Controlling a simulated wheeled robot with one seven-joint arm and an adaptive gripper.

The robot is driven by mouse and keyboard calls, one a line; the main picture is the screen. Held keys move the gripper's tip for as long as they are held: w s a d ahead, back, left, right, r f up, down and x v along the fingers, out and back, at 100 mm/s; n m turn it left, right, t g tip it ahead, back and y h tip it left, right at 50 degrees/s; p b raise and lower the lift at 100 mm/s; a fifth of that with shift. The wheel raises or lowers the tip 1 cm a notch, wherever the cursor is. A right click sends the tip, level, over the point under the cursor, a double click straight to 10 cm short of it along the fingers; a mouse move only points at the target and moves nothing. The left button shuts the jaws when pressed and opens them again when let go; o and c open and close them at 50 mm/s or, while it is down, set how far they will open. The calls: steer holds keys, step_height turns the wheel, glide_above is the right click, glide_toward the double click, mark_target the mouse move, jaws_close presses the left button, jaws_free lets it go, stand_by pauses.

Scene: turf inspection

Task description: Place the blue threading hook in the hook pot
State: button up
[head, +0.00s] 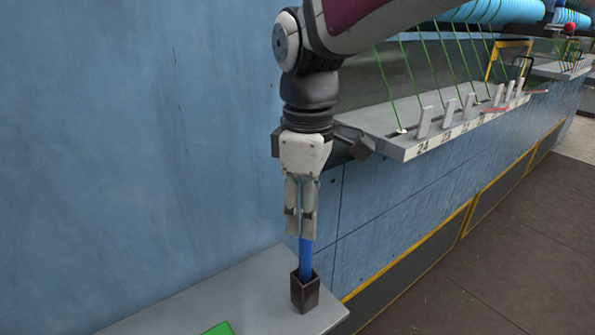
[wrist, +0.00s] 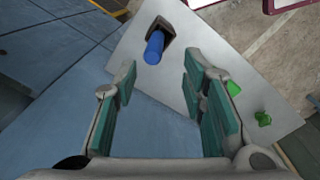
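The blue threading hook (head: 306,260) stands upright with its lower part inside the dark square hook pot (head: 305,293). The pot sits on a light grey shelf near the wall. In the wrist view the hook's blue end (wrist: 154,47) points up at the camera, with the dark pot rim (wrist: 165,28) around it. My gripper (head: 301,236) points down just above the hook's top. In the wrist view my gripper (wrist: 158,72) has its fingers spread, with a clear gap on each side of the hook and nothing held. The hook's lower end is hidden in the pot.
The grey shelf (head: 240,286) also carries green items (wrist: 263,118); one green piece (head: 218,328) shows at the lower edge. A blue wall (head: 130,140) stands close behind. A numbered ledge (head: 450,128) with green threads lies to the right of my arm.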

steer(key=shift+r, duration=0.75)
steer(key=s+d+m+t, duration=0.5)
steer(key=s+d+m, duration=0.7)
steer(key=d+m, duration=0.2)
steer(key=shift+s+d+r+t, duration=0.3)
steer(key=shift+d+r, duration=0.1)
steer(key=shift+d, duration=0.65)
